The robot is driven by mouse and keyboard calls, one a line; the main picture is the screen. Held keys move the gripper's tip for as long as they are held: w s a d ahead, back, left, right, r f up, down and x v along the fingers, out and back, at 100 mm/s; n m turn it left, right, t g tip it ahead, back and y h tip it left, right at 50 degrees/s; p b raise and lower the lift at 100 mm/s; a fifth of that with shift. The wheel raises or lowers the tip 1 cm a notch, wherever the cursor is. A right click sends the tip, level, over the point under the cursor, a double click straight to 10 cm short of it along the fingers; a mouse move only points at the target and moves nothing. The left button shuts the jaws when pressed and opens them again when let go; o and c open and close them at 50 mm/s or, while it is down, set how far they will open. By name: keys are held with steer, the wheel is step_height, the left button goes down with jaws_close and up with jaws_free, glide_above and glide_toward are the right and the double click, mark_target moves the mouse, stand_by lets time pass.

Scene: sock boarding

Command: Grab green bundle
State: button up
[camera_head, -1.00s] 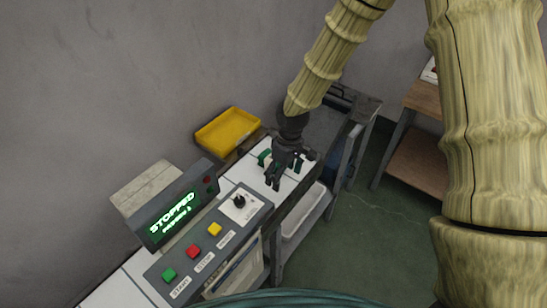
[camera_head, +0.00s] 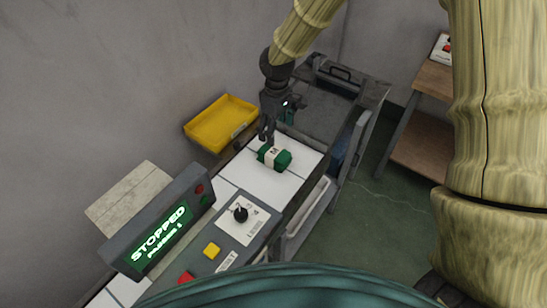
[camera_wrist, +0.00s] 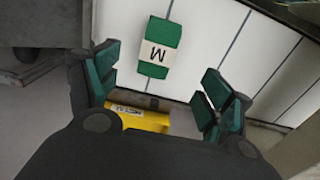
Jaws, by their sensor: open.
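The green bundle (camera_head: 275,156) lies on the white slatted conveyor, wrapped with a pale band. My gripper (camera_head: 268,135) is above the conveyor, just behind and left of the bundle in the head view. In the wrist view its two green-padded fingers (camera_wrist: 160,82) are spread apart with nothing between them, and the bundle is outside them.
A yellow bin (camera_head: 220,123) stands behind the conveyor (camera_head: 262,184). A control panel (camera_head: 238,218) and a display reading "STOPPED" (camera_head: 160,237) are at the front left. A dark cart (camera_head: 335,100) stands at the far end. A wooden shelf (camera_head: 425,145) is at right.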

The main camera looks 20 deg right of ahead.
steer(key=shift+w+f+b, duration=0.2)
steer(key=shift+f+b, duration=0.1)
steer(key=shift+f, duration=0.2)
steer(key=shift+w+f+b, duration=0.15)
steer(key=shift+f+b, duration=0.15)
steer(key=shift+f, duration=0.2)
steer(key=p, duration=0.1)
glide_above(275, 151)
steer(key=shift+d+f, duration=0.2)
steer(key=shift+f, duration=2)
steer(key=shift+s+a+f+p, duration=0.15)
steer(key=shift+f+p, duration=0.6)
steer(key=shift+f, duration=0.7)
steer(key=shift+f+p, duration=0.5)
steer(key=shift+f, duration=1.2)
steer(key=c, duration=1.3)
steer(key=shift+o, duration=0.2)
steer(key=shift+r, duration=0.15)
